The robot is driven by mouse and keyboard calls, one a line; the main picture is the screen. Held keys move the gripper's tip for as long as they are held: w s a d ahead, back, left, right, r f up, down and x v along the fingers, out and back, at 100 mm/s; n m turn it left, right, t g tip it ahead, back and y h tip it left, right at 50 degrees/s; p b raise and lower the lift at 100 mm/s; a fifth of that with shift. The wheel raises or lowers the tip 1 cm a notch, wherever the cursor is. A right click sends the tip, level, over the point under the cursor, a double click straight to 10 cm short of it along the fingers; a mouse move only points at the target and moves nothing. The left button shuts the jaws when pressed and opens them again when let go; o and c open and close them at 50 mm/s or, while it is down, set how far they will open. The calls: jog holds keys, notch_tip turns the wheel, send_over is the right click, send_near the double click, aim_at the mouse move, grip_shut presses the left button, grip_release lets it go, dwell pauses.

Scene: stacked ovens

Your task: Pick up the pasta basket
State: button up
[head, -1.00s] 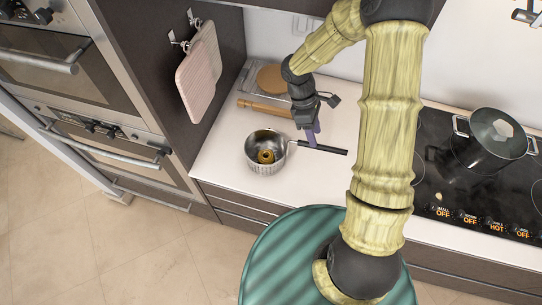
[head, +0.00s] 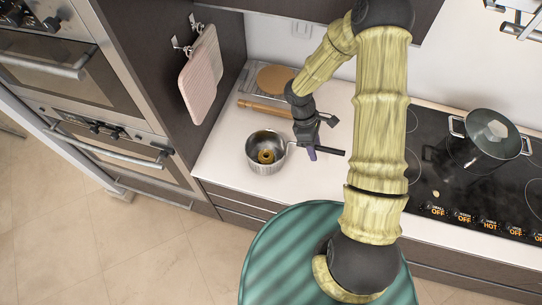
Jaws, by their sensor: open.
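The pasta basket (head: 266,166) is a small silver pot-shaped basket with a long black handle (head: 330,150). It stands upright on the white counter, with something yellow-brown (head: 266,156) inside it. My gripper (head: 312,154) is over the handle, to the right of the basket's bowl, with its purple fingertips pointing down. The fingers are open. The wrist and fingers cover part of the handle, and I cannot tell whether the handle lies between the fingertips.
A lidded pot (head: 484,142) stands on the black cooktop (head: 428,205) to the right. A rolling pin (head: 266,107) and a round board (head: 275,78) lie behind the basket. A pink board (head: 200,75) hangs on the cabinet side at left. The counter's front strip (head: 235,178) is clear.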

grip_shut()
jog(key=shift+r, duration=0.15)
jog(key=shift+w+r+b, duration=0.1)
jog(key=shift+r+b, duration=0.25)
jog(key=shift+r, duration=0.2)
notch_tip(320, 180, up, 9)
jog(key=shift+f+b, duration=0.15)
jog(key=shift+b, duration=1.1)
